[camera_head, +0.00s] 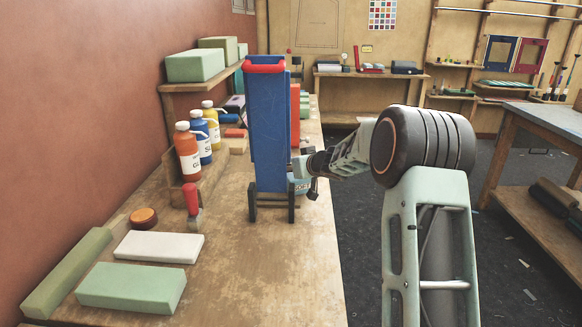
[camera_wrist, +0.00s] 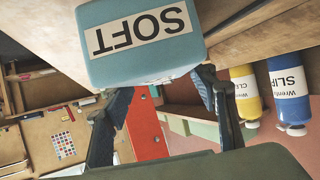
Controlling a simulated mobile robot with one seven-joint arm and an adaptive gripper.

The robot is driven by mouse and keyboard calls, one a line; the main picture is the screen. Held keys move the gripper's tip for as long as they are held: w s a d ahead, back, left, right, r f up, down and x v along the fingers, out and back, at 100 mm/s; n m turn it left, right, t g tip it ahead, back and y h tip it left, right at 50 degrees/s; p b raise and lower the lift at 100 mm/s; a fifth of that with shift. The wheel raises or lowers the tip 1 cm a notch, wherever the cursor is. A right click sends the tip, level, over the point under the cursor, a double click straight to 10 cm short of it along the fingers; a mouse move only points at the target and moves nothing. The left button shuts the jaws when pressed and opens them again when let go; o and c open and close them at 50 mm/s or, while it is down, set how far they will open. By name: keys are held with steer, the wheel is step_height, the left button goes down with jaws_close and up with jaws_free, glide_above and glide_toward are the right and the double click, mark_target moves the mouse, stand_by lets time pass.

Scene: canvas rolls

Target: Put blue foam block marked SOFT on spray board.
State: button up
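The blue foam block with a white label reading SOFT fills the top middle of the wrist view (camera_wrist: 140,62), its lettering upside down. It shows small in the head view (camera_head: 301,187), partly behind a tall blue panel. My gripper (camera_wrist: 165,85) has its two dark fingers spread apart at the block's near edge. The block hides the left fingertip, and the right fingertip lies beside the block's right corner. I cannot tell whether the fingers press on it. My gripper (camera_head: 313,180) is small in the head view. I cannot tell which thing is the spray board.
The tall blue panel (camera_head: 270,130) with a red top stands on the wooden bench (camera_head: 290,270). Bottles (camera_head: 188,152) stand on a ledge at left. A white slab (camera_head: 158,246) and a green block (camera_head: 130,287) lie in front. The bench's front right is clear.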

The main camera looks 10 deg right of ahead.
steer(key=o, duration=0.4)
steer(key=shift+r, duration=0.3)
steer(key=p+v, duration=0.2)
steer(key=v, duration=1)
steer(key=shift+f, duration=0.15)
